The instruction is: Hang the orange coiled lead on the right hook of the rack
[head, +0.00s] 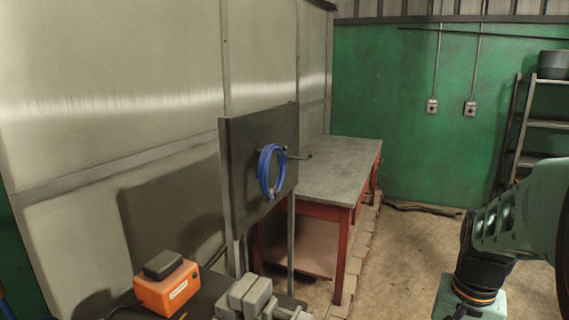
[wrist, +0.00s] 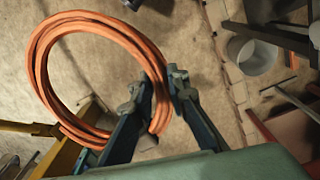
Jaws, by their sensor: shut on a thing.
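The orange coiled lead (wrist: 90,22) shows in the wrist view as a round loop of several turns. My gripper (wrist: 160,84) is shut on the right side of the loop, which extends left of the fingers above the floor. The rack is a dark upright panel (head: 238,150) in the head view. A blue coiled lead (head: 265,172) hangs on its left hook.
A grey-topped red workbench (head: 335,165) stands behind the rack. An orange box (head: 166,291) and grey blocks (head: 247,299) sit low in front of it. Shelving (head: 545,124) stands at the far right. The wrist view shows a grey bucket (wrist: 254,56) and yellow bars (wrist: 62,150).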

